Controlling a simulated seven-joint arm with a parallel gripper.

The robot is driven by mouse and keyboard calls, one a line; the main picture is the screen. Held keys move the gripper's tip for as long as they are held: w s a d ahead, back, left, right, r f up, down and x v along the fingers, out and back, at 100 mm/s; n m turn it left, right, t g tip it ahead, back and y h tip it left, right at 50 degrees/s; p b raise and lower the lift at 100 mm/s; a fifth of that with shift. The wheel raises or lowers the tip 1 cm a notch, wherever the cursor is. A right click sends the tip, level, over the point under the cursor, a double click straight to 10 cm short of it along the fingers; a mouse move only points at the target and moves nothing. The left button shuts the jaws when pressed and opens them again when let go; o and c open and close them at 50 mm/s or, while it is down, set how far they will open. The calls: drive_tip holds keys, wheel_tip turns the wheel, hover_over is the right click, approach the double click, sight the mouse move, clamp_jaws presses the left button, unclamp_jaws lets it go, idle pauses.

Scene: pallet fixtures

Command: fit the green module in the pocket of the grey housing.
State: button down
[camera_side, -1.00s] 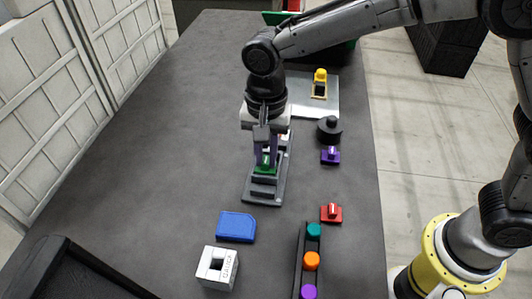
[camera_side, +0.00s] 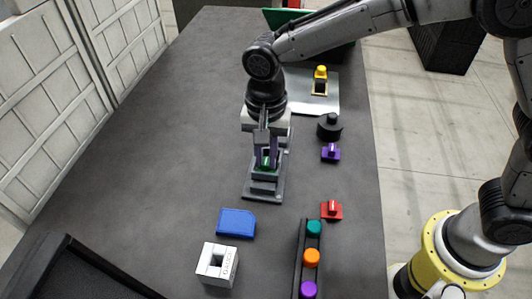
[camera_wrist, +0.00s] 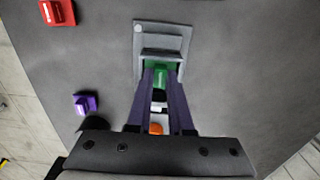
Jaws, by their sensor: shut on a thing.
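The grey housing (camera_side: 262,191) is a long stepped block lying on the dark table. In the wrist view the housing (camera_wrist: 163,30) reaches upward beyond the fingertips. The green module (camera_side: 266,163) is between the fingers of my gripper (camera_side: 266,158), which is shut on it. It sits low, at the housing's middle, partly hidden by the housing walls. In the wrist view the green module (camera_wrist: 160,76) lies just behind a raised grey cross wall, between the purple fingers. I cannot tell whether it rests on the pocket floor.
A red piece (camera_side: 332,210) and a purple piece (camera_side: 331,152) stand right of the housing. A blue block (camera_side: 236,223), a white block with a square hole (camera_side: 217,264) and a black rack (camera_side: 309,257) of coloured knobs stand in front.

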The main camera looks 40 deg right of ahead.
drive_tip(key=shift+f, duration=0.8)
idle(0.4)
drive_tip(key=c, duration=0.7)
unclamp_jaws()
drive_tip(key=shift+c, duration=1.4)
drive_tip(key=shift+r, duration=4.05)
